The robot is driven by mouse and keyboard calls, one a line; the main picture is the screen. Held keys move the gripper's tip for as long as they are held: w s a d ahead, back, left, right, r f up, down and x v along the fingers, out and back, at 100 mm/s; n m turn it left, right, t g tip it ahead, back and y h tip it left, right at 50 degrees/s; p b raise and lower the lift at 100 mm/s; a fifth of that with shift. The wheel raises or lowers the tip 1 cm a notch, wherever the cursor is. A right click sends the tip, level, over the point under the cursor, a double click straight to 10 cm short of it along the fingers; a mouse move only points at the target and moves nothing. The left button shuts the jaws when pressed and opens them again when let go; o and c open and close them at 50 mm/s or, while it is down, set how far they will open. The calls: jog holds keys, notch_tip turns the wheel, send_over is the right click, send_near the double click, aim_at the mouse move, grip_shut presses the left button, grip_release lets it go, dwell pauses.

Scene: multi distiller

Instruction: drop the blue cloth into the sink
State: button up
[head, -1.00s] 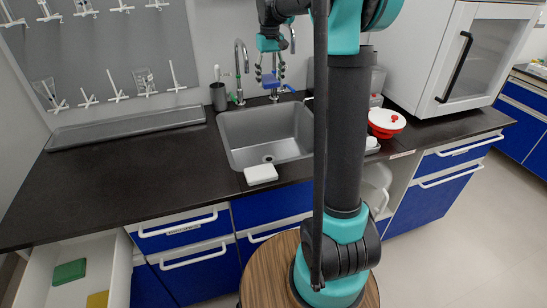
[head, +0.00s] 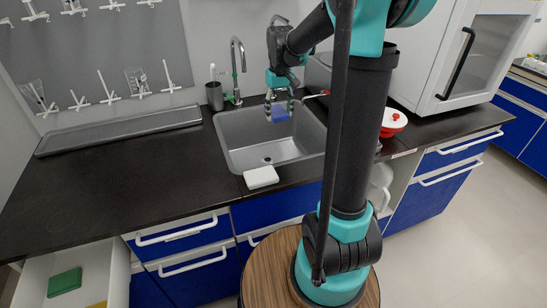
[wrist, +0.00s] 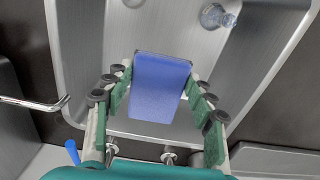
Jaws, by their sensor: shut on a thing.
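The blue cloth (wrist: 158,88) is a flat blue rectangle between my gripper's fingers, and it also shows small in the head view (head: 279,112). My gripper (wrist: 160,92) is shut on the cloth, with one green-padded finger on each side. In the head view my gripper (head: 279,103) hangs over the back part of the grey sink (head: 243,146). In the wrist view the sink basin (wrist: 85,50) lies below the cloth, with the drain (wrist: 216,17) at the upper right. I cannot tell the exact height of the cloth above the basin.
A white block (head: 261,177) lies at the sink's front edge. A faucet (head: 237,70) and a dark cup (head: 214,96) stand behind it at the left. A red pot with a white lid (head: 393,121) is to the right. The counter at the left (head: 120,175) is clear.

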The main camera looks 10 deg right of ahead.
notch_tip(320, 180, down, 6)
dwell(0.5)
jog(key=o, duration=1.2)
notch_tip(320, 180, up, 12)
dwell(0.3)
